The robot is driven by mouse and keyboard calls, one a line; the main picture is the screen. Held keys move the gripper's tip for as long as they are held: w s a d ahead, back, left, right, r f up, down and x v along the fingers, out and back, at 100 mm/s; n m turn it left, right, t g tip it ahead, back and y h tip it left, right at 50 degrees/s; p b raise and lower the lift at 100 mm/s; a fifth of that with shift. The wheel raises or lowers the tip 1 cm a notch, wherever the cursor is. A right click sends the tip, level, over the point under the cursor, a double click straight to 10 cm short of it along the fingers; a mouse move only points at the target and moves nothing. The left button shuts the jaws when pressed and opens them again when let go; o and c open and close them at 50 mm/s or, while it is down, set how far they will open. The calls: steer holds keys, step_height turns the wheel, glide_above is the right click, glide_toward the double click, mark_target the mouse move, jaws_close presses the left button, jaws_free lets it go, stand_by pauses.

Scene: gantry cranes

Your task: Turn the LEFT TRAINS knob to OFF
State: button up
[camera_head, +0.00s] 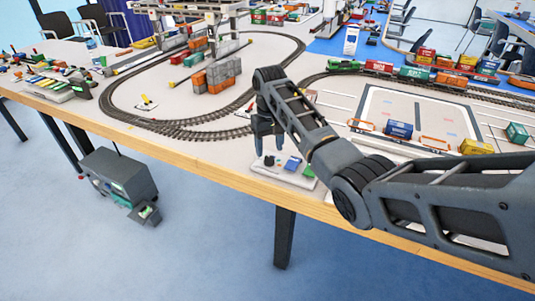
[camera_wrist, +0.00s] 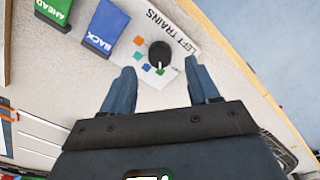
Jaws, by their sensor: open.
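The LEFT TRAINS knob (camera_wrist: 160,53) is a round black knob on a white panel (camera_wrist: 182,45) in the wrist view. Several small coloured marks sit around one side of it. I cannot read an OFF label or the knob's exact setting. My gripper (camera_wrist: 160,72) is open, its two fingers apart on either side of the knob's lower side in the picture, with nothing between them that I can see gripped. In the head view my gripper (camera_head: 267,145) points down over the control panel (camera_head: 285,178) at the table's front edge.
A blue BACK lever (camera_wrist: 104,28) and a green AHEAD lever (camera_wrist: 57,10) stand beside the knob panel. Train tracks (camera_head: 190,133) loop behind my gripper. A gantry crane pad with containers (camera_head: 398,130) lies to the right. The wooden table edge (camera_head: 225,176) is close in front.

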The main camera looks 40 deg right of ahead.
mark_target(269, 158)
steer(key=shift+f, duration=2)
steer(key=shift+c, duration=0.2)
steer(key=c, duration=1)
steer(key=shift+r+n, duration=0.1)
steer(key=shift+n, duration=0.3)
steer(key=n+p, duration=0.1)
steer(key=n, duration=0.1)
steer(key=shift+n+p, duration=0.35)
steer(key=shift+n, duration=0.05)
steer(key=n+p, duration=0.1)
steer(key=n, duration=0.3)
